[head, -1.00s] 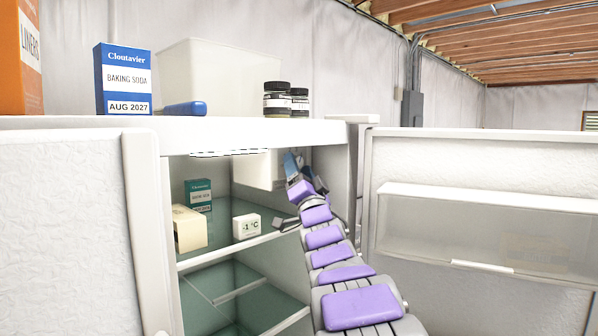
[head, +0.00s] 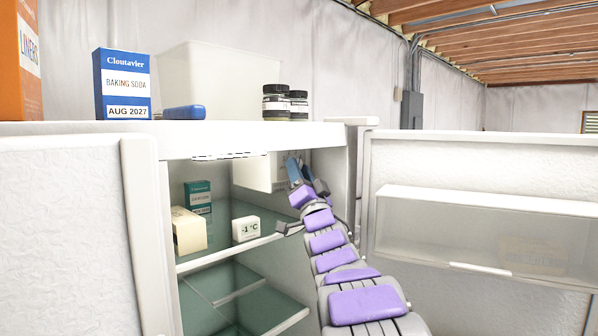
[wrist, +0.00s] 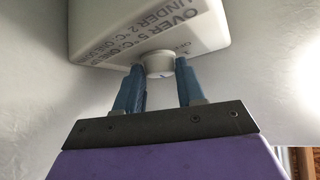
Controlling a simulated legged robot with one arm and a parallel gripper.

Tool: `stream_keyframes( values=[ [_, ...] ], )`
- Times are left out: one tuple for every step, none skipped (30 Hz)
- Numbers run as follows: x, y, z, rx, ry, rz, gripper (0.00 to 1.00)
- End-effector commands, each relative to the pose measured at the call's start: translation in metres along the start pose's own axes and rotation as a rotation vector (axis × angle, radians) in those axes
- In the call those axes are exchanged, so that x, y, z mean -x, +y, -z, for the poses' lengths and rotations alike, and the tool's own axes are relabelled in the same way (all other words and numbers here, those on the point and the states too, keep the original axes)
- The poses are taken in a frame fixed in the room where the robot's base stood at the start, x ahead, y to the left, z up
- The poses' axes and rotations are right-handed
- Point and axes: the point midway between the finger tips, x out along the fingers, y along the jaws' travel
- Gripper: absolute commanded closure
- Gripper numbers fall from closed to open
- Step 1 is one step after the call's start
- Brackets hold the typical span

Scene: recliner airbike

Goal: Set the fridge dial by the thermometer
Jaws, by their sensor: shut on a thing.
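The thermometer (head: 246,228), a small white block reading -1 °C, stands on the upper glass shelf (head: 265,240) of the open fridge. The white control box (head: 254,173) hangs high inside; its underside label (wrist: 135,45) in the wrist view reads "OVER 5 °C" and "UNDER 2 °C", the rest unclear. In the head view my gripper (head: 293,168) is beside the box.
A green box (head: 198,196) and a cream carton (head: 188,230) stand on the shelf left of the thermometer. The fridge top (head: 215,138) holds baking soda (head: 123,83), a white bin (head: 205,75) and two dark jars (head: 277,103). The open door (head: 480,160) is at right.

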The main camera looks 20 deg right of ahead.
Motion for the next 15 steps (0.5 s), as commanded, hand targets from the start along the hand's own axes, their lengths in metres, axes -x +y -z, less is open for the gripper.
stream_keyframes(
  values=[
    [-0.0001,0.0037,-0.0014,0.015,-0.004,0.010,0.92],
    [0.0000,0.0036,-0.0017,0.025,-0.004,0.020,0.92],
    [0.0003,0.0034,-0.0021,0.033,-0.004,0.031,0.92],
    [0.0005,0.0034,-0.0024,0.036,-0.004,0.034,0.92],
    [0.0007,0.0033,-0.0026,0.037,-0.004,0.036,0.92],
    [0.0008,0.0032,-0.0028,0.037,-0.004,0.036,0.92],
    [0.0009,0.0031,-0.0029,0.037,-0.004,0.035,0.92],
    [0.0009,0.0032,-0.0030,0.037,-0.004,0.035,0.92],
    [0.0009,0.0033,-0.0031,0.037,-0.004,0.035,0.92],
    [0.0009,0.0033,-0.0032,0.037,-0.004,0.035,0.92],
    [0.0010,0.0033,-0.0032,0.036,-0.004,0.035,0.92],
    [0.0010,0.0035,-0.0033,0.036,-0.005,0.034,0.58],
    [0.0010,0.0035,-0.0034,0.036,-0.005,0.034,0.55],
    [0.0009,0.0032,-0.0032,0.036,-0.004,0.034,0.52],
    [0.0009,0.0030,-0.0029,0.036,-0.004,0.035,0.48]
  ],
)
